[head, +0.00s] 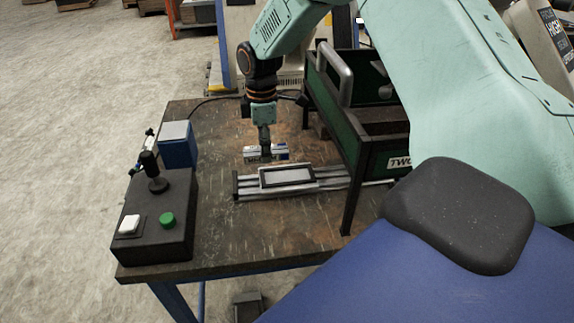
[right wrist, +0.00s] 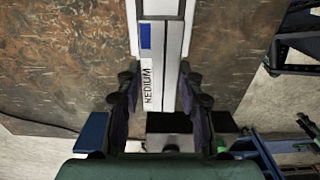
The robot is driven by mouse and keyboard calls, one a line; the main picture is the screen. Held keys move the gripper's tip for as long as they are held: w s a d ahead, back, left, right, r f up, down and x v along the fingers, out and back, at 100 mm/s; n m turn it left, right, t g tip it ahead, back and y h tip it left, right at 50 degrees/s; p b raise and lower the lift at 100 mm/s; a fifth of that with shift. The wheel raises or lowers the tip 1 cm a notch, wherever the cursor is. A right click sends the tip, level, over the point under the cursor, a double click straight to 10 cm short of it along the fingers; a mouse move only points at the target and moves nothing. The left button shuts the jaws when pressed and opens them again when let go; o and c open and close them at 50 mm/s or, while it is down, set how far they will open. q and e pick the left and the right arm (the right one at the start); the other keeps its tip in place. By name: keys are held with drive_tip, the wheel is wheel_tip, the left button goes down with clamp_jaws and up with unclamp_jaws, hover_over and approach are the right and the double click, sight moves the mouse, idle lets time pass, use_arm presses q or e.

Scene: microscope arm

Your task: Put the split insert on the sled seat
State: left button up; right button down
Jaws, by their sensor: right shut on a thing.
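My right gripper (head: 265,155) reaches down over the bench from above and is shut on the split insert (head: 280,152). The insert is a pale, silvery block with a blue patch. In the right wrist view the insert (right wrist: 173,55) lies lengthwise between the fingers of the gripper (right wrist: 163,100), with a seam along it and a label that reads like MEDIUM. The sled seat (head: 287,176) is a dark-framed pale rectangle on metal rails, just in front of the insert in the head view. I cannot tell the insert's height above the bench. My left gripper is not in view.
A black control box (head: 156,225) with a joystick and green button stands at the bench's front left. A blue box (head: 178,145) stands behind it. A green-sided rack (head: 370,160) on dark legs closes off the right. Bare worn bench top (head: 240,225) lies before the rails.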

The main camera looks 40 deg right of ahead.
hover_over(287, 177)
drive_tip(key=shift+w+d, duration=0.15)
drive_tip(key=shift+d, duration=0.05)
wheel_tip(287, 177, down, 2)
drive_tip(key=shift+a+f, duration=0.1)
drive_tip(key=shift+f, duration=0.8)
drive_tip(key=shift+f+b, duration=0.4)
drive_tip(key=shift+f, duration=1.15)
drive_tip(key=shift+w+f, duration=0.1)
drive_tip(key=shift+s+f, duration=0.2)
drive_tip(key=c, duration=1)
unclamp_jaws()
drive_tip(key=shift+s+a+f, duration=0.1)
drive_tip(key=shift+s, duration=0.05)
drive_tip(key=shift+o, duration=0.8)
drive_tip(key=shift+f, duration=0.1)
